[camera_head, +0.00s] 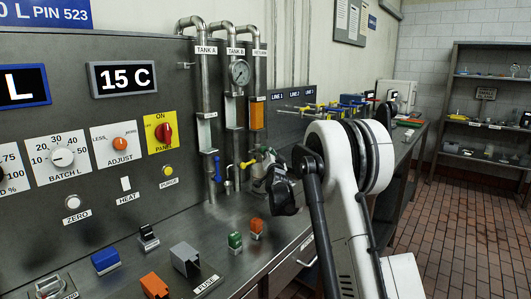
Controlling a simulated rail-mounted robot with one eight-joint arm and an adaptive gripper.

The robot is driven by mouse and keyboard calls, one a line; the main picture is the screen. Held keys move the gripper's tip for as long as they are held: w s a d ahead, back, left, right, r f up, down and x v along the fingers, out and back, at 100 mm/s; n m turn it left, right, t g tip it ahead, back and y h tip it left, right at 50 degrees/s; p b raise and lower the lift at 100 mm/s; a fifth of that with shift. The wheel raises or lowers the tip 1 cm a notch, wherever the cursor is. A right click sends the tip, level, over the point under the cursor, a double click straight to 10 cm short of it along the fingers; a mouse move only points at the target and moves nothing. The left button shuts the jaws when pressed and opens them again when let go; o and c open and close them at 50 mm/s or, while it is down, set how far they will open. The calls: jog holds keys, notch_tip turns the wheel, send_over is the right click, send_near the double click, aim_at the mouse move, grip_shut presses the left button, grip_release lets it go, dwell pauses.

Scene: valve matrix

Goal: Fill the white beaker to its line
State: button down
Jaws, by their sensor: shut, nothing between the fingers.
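My gripper (277,207) is a dark shape at the end of my white arm, in front of the pipes, and its fingers look shut and empty. A pale vessel (258,186) stands just behind it, partly covered; I cannot tell whether it is the white beaker, and no fill line shows. The TANK A pipe (204,95) has a blue valve handle (217,168). The TANK B pipe (230,110) has a round gauge (239,72) and a yellow handle (249,163) near the gripper. A third pipe at right carries an orange sight tube (257,117).
The panel holds a 15 C display (122,78), a BATCH L dial (62,158), an orange ADJUST knob (120,143) and a red PANEL switch (164,132). Switches and a grey box (185,259) line the bench front. Blue and yellow valves (350,103) stand farther back.

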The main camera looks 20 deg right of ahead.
jog(key=shift+w+a+r, duration=0.1)
jog(key=shift+w+a, duration=0.15)
jog(key=shift+w, duration=0.25)
jog(key=shift+w+a, duration=0.25)
jog(key=shift+w, duration=0.2)
dwell(2.6)
jog(key=shift+s, duration=0.15)
dwell(0.3)
jog(key=shift+s, duration=0.75)
jog(key=shift+s+d+b, duration=0.2)
jog(key=shift+s+d, duration=0.25)
jog(key=shift+s, duration=0.35)
jog(key=shift+s+d+b, duration=0.15)
jog(key=shift+s+d, duration=0.25)
jog(key=shift+s, duration=0.4)
jog(key=shift+s+d+b, duration=0.2)
jog(key=shift+s+d, duration=0.25)
jog(key=shift+s, duration=0.35)
